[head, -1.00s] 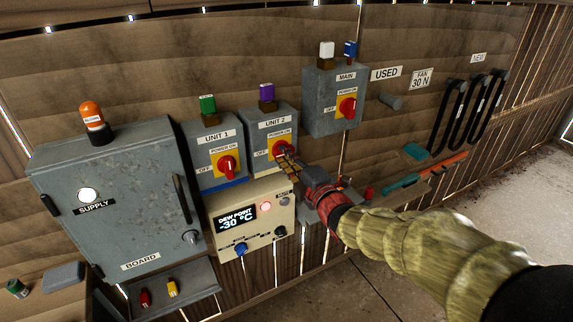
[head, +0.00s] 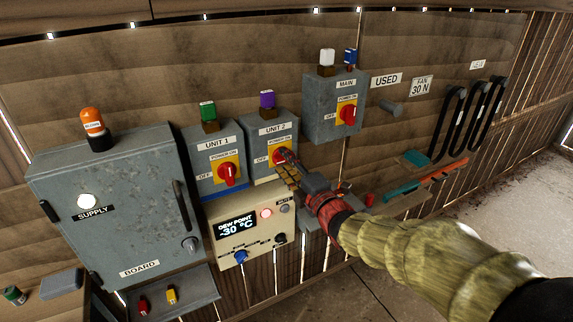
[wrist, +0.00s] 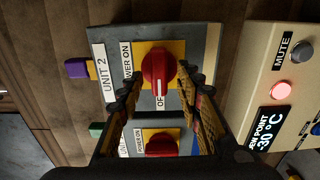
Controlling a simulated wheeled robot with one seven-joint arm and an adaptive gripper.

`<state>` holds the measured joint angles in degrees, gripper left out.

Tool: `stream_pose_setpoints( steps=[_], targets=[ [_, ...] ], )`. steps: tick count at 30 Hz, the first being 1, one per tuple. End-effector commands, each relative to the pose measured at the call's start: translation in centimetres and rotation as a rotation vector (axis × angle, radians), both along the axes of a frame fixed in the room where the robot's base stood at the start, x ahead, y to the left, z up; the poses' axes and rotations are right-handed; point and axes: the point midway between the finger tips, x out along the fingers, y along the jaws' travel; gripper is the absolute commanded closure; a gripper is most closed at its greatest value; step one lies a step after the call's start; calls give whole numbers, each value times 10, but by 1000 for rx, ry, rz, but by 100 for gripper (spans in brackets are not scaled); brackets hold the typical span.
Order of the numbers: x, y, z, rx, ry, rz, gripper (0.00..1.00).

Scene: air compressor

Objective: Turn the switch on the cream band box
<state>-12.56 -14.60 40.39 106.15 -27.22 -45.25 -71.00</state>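The Unit 2 box (head: 258,128) is grey, with a red rotary switch (wrist: 158,68) on a yellow plate. A pale cream strip (wrist: 213,52) shows along its edge in the wrist view. The switch's white pointer line points toward the OFF label. My gripper (head: 288,160) is in front of this switch in the head view and partly covers it. In the wrist view my gripper (wrist: 160,92) is open, with one finger on each side of the switch and a visible gap to the knob. I cannot tell whether the fingertips reach its depth.
The Unit 1 box (head: 203,156), with a blue band and its own red switch (head: 227,174), stands close on the left. The cream dew point panel (head: 222,258) is just below. The Main box (head: 318,108) is to the right. A large grey supply cabinet (head: 120,215) is at far left.

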Motion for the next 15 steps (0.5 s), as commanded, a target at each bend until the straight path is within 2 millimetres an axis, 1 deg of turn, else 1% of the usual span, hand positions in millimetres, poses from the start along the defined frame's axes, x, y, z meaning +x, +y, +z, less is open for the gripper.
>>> stream_pose_setpoints(
  steps=[5, 8, 11, 15],
  targets=[
    [-1, -1, 1, 1, -1, 0, 65],
    [-7, -5, 1, 1, -2, -1, 65],
    [-18, -12, 1, 1, -1, -2, 65],
    [-40, -26, 1, 1, -2, -3, 65]
  ],
)
